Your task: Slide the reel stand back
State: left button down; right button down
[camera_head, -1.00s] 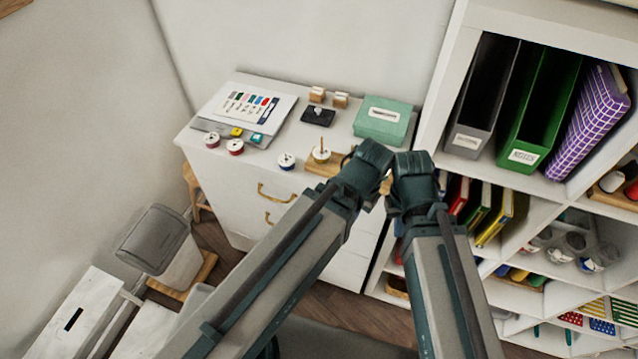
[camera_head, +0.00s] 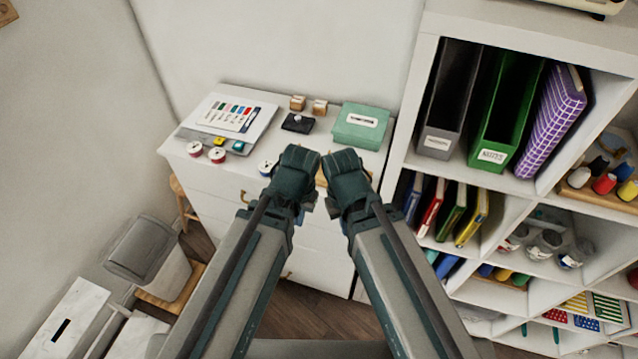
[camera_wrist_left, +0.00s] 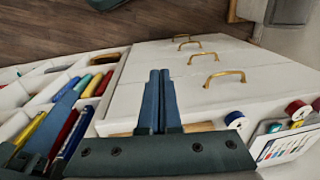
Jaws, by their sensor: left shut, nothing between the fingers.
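The wooden reel stand (camera_head: 320,178) sits at the front of the white cabinet top. In the head view it is mostly hidden behind my grippers, and only a sliver of wood shows. In the left wrist view a strip of its wood (camera_wrist_left: 200,127) shows just right of my left gripper's fingers. My left gripper (camera_wrist_left: 160,76) has its fingers pressed together, empty, at the cabinet's front side; I cannot tell whether it touches the stand. My right gripper (camera_head: 346,172) is beside the left one, its fingers hidden in the head view.
A white-and-blue reel (camera_head: 265,168) stands left of my left gripper. Two red reels (camera_head: 217,155) and a colour card (camera_head: 229,113) are farther left. A black pad (camera_head: 298,123) and green box (camera_head: 360,126) sit behind. A shelf unit (camera_head: 412,160) borders the right.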

pick_arm(q)
jog(key=w+d+r+t+h+p, duration=0.25)
jog(key=w+d+r, duration=0.2)
jog(key=w, duration=0.35)
jog(key=b, duration=0.9)
send_near(324, 190)
jog(key=shift+y, duration=0.35)
jog(key=x, duration=0.6)
jog(key=shift+s+d, duration=0.1)
jog(key=shift+d, duration=0.1)
jog(key=w+d, duration=0.1)
jog(key=w, duration=0.2)
jog(key=w+d, duration=0.1)
jog(key=w, duration=0.2)
jog(key=w+d, duration=0.1)
jog(key=w, duration=0.3)
jog(key=shift+d, duration=0.1)
jog(key=shift+s, duration=0.15)
